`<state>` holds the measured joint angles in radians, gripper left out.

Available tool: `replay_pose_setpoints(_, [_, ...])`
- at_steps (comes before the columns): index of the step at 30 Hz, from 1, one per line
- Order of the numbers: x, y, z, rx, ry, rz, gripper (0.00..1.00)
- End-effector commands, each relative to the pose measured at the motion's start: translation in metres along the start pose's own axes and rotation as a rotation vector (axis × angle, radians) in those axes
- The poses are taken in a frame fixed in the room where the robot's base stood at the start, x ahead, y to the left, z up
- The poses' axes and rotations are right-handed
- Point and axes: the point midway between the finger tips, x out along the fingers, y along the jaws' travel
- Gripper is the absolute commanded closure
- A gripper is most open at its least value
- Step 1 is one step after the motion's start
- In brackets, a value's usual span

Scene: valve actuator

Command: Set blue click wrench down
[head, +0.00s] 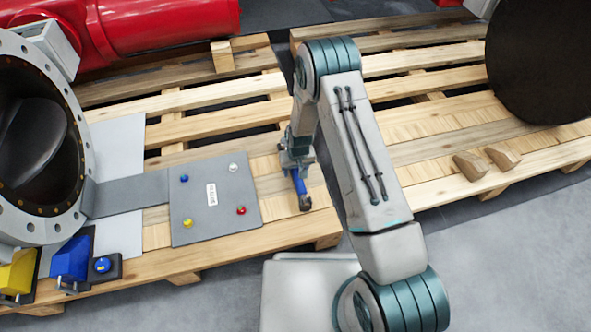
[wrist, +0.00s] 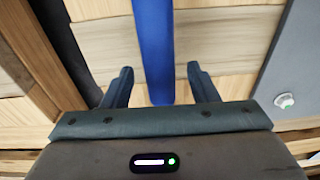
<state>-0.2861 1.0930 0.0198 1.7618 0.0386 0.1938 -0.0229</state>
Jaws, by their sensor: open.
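The blue click wrench (head: 299,186) is on the wooden pallet, right of the grey plate, with its dark end toward the pallet's front edge. In the wrist view its blue handle (wrist: 154,40) runs from the top edge down between my fingers. My gripper (head: 295,163) points down over the wrench and hides part of it. In the wrist view my gripper (wrist: 160,75) is open, with a gap on each side of the handle. I cannot tell whether the wrench lies fully flat.
A grey plate (head: 190,225) with coloured knobs lies left of the wrench. A large flanged valve (head: 62,205) stands at the left, with yellow (head: 18,274) and blue (head: 71,259) blocks in front. Wooden wedges (head: 470,166) lie at the right. Pallet slats have gaps.

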Motion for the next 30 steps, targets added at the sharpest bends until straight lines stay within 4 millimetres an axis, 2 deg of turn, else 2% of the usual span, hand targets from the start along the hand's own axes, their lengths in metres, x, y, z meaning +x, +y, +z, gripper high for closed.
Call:
replay_pose_setpoints(1, [-0.015,0.000,-0.002,0.000,0.003,0.000,0.46])
replay_pose_setpoints(9, [-0.078,0.000,-0.002,0.000,0.005,0.000,0.46])
replay_pose_setpoints(15, [-0.112,0.000,-0.001,0.000,0.004,0.000,0.46])
replay_pose_setpoints(21, [-0.126,0.000,-0.001,0.000,0.002,0.000,0.46])
replay_pose_setpoints(30, [-0.126,0.000,-0.001,0.000,0.003,0.000,0.46])
